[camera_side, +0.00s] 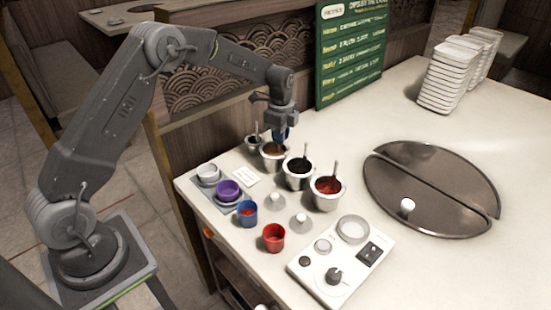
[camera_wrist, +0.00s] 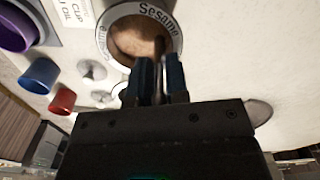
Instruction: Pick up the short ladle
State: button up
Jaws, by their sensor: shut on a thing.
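My gripper (camera_side: 282,134) is over the sesame well (camera_side: 266,160) in the side view. In the wrist view my gripper (camera_wrist: 158,76) has its two blue fingers shut on the handle of a ladle (camera_wrist: 159,46). I take this for the short ladle. The handle slants out of the brown sauce in the well marked "Sesame" (camera_wrist: 108,42). The ladle's bowl is hidden in the sauce or behind the handle. In the side view the fingers hide most of this handle.
A dark sauce well (camera_side: 297,184) and a red sauce well (camera_side: 325,200) with ladles stand to the right. Purple (camera_side: 228,191), blue (camera_side: 247,213) and red (camera_side: 273,237) cups stand in front. A green menu board (camera_side: 350,50) stands behind. The counter's back right is clear before stacked white trays (camera_side: 448,80).

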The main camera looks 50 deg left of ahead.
jog(key=shift+r, duration=0.1)
grip_shut()
notch_tip(320, 180, up, 10)
jog(key=shift+f, duration=0.1)
jog(key=shift+f, duration=0.1)
dwell(0.5)
jog(key=shift+f, duration=4.7)
jog(key=shift+r, duration=3.9)
